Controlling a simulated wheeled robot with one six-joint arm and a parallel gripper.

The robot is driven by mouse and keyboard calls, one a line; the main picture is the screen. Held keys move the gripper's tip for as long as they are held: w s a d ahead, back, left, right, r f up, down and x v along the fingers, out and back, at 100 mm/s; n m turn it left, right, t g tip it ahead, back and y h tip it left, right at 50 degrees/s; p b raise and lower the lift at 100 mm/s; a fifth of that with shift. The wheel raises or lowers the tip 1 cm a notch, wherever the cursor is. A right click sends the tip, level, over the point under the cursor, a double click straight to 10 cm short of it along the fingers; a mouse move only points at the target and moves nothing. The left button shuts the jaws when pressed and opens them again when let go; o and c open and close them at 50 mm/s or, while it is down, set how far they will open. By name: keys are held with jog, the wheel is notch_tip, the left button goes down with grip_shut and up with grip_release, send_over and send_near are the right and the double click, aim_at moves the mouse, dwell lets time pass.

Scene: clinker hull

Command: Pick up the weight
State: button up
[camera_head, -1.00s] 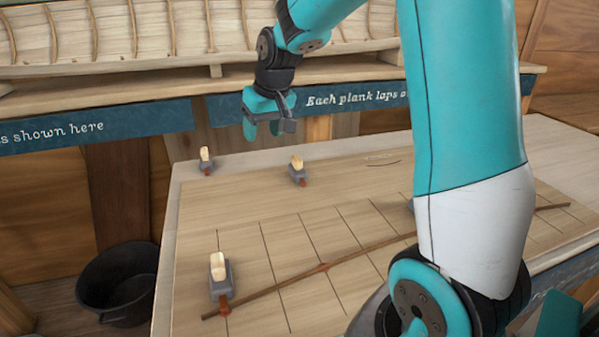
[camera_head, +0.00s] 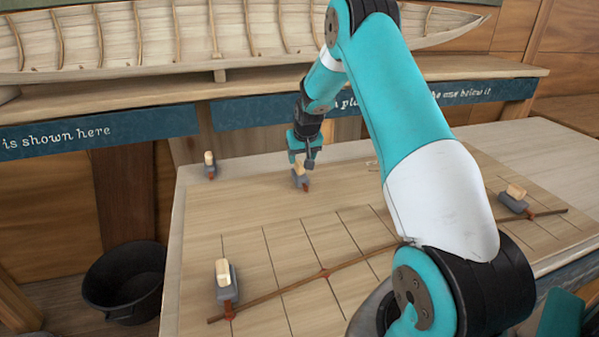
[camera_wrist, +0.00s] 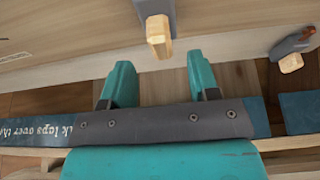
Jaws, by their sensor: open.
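A grey weight (camera_head: 299,181) with a pale wooden handle and a red tip sits on the board, just under my gripper (camera_head: 303,158). My gripper is open and points down at it, partly covering it in the head view. In the wrist view, a weight's wooden handle (camera_wrist: 158,38) lies just past my fingertips (camera_wrist: 161,78), lined up between them, and no finger touches it. Similar weights stand at the back left (camera_head: 210,168), front left (camera_head: 226,283) and right (camera_head: 515,199) of the board. Another weight (camera_wrist: 291,55) shows at the right of the wrist view.
A thin brown batten (camera_head: 290,287) crosses the ruled board, with the front left and right weights at it. A black bucket (camera_head: 125,283) stands on the floor at left. A shelf (camera_head: 130,83) with a boat hull (camera_head: 150,35) runs behind the table.

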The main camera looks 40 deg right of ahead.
aim_at(300, 164)
jog(key=shift+p+x, duration=1.4)
jog(key=shift+x, duration=1.25)
jog(key=shift+c, duration=0.4)
grip_shut()
